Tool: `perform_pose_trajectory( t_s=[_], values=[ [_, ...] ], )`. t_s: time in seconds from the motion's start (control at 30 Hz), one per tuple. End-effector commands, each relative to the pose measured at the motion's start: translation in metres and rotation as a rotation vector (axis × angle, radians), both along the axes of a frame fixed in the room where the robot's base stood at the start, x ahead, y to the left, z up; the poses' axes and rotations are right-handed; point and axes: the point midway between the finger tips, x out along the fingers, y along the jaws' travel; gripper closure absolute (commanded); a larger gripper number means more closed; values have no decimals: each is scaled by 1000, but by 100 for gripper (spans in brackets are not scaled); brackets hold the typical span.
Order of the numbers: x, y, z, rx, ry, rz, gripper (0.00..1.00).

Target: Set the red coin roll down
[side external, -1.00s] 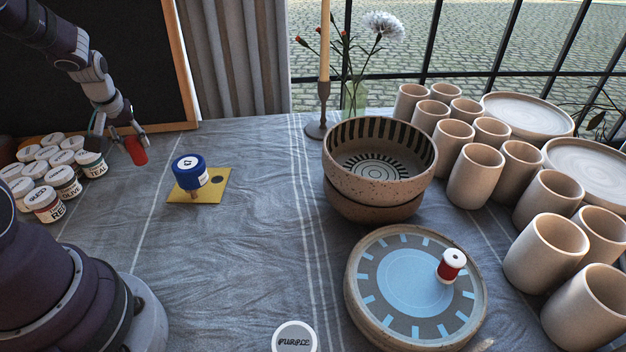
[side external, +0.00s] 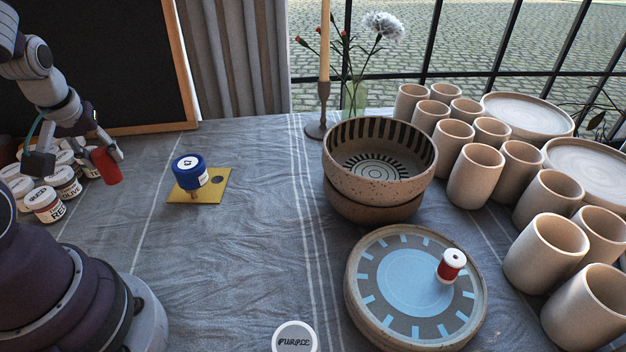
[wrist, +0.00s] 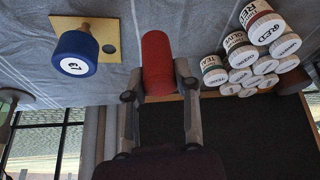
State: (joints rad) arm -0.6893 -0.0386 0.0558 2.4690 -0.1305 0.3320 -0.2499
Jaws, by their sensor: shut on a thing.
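The red coin roll (side external: 105,165) is a plain red cylinder at the left of the side view, in front of the paint jars. My gripper (side external: 108,158) is shut on it. In the wrist view the red coin roll (wrist: 157,62) sits between the two fingers of my gripper (wrist: 160,85), its far end sticking out beyond the tips. In the side view it is slightly tilted. Whether its lower end touches the cloth, I cannot tell.
Several labelled paint jars (side external: 64,182) crowd close by on the left. A blue-headed stamp (side external: 189,171) stands on a yellow card (side external: 212,190). The cloth between card and bowls is clear.

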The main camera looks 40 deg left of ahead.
Motion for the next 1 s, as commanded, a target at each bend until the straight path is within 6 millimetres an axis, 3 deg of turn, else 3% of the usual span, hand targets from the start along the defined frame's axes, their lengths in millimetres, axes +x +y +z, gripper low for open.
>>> perform_pose_trajectory(
  t_s=[0.27, 0.57, 0.77, 1.0],
  values=[
    [0, 0, 43, 3, -6, -2, 100],
    [53, -37, 43, 3, 7, -299, 100],
    [97, -91, 43, 7, 9, -607, 100],
    [131, -185, 42, 7, 7, -1027, 100]
  ],
)
